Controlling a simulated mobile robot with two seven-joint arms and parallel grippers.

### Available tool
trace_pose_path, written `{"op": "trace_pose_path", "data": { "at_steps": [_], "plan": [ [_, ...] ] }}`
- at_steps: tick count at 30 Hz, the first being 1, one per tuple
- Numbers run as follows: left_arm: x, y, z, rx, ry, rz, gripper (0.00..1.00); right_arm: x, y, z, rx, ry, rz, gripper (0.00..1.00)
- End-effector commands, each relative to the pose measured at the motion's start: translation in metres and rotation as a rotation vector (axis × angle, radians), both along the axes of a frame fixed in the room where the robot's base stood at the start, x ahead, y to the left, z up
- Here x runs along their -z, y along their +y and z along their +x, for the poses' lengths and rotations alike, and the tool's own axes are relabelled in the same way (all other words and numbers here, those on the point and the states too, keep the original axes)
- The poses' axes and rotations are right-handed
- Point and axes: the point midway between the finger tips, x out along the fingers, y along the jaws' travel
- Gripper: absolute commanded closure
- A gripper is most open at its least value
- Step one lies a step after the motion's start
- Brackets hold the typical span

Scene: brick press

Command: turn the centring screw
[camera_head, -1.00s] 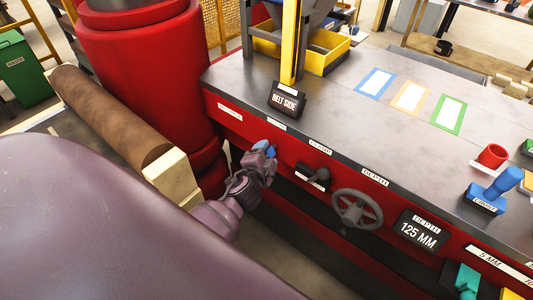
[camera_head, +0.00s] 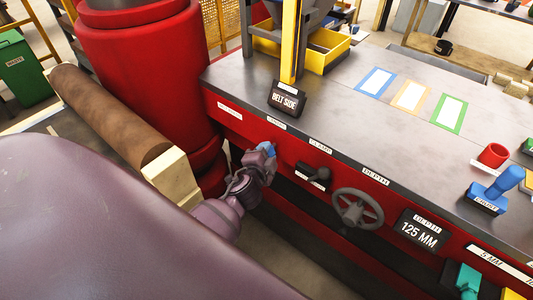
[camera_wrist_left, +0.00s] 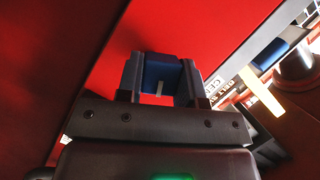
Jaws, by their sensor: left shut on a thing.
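The centring screw shows as a blue knob (camera_head: 265,147) on the red front face of the machine, below a small white label whose text is too small to read surely. My left gripper (camera_head: 268,151) comes in from the lower left and is shut on this knob. In the left wrist view the blue knob (camera_wrist_left: 160,70) sits between the two grey fingers (camera_wrist_left: 160,78), with a pale mark on its lower edge. The gripper hides part of the knob in the head view. My right gripper is not in view.
Right of the knob are a clamp lever (camera_head: 318,176) and a depth handwheel (camera_head: 357,209). A "BELT SIDE" sign (camera_head: 287,99) stands on the bench edge above.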

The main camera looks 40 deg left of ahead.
Motion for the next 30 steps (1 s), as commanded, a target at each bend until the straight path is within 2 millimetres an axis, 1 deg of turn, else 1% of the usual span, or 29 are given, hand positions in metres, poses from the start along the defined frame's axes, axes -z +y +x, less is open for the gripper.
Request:
{"op": "trace_pose_path", "data": {
  "at_steps": [1,8,21,26,30],
  "plan": [
    [0.003,0.0,0.0,0.0,-0.001,0.017,0.9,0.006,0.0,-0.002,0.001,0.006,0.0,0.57],
    [0.007,-0.001,-0.001,0.0,-0.01,0.158,0.9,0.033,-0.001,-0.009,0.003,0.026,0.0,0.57],
    [0.013,-0.001,-0.001,0.002,-0.035,0.568,0.9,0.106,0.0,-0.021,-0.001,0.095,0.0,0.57],
    [0.013,0.0,-0.001,0.004,-0.045,0.708,0.9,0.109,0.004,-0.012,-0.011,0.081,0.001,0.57],
    [0.013,0.0,-0.001,0.005,-0.053,0.813,0.9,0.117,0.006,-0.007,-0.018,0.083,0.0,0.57]
  ]
}}
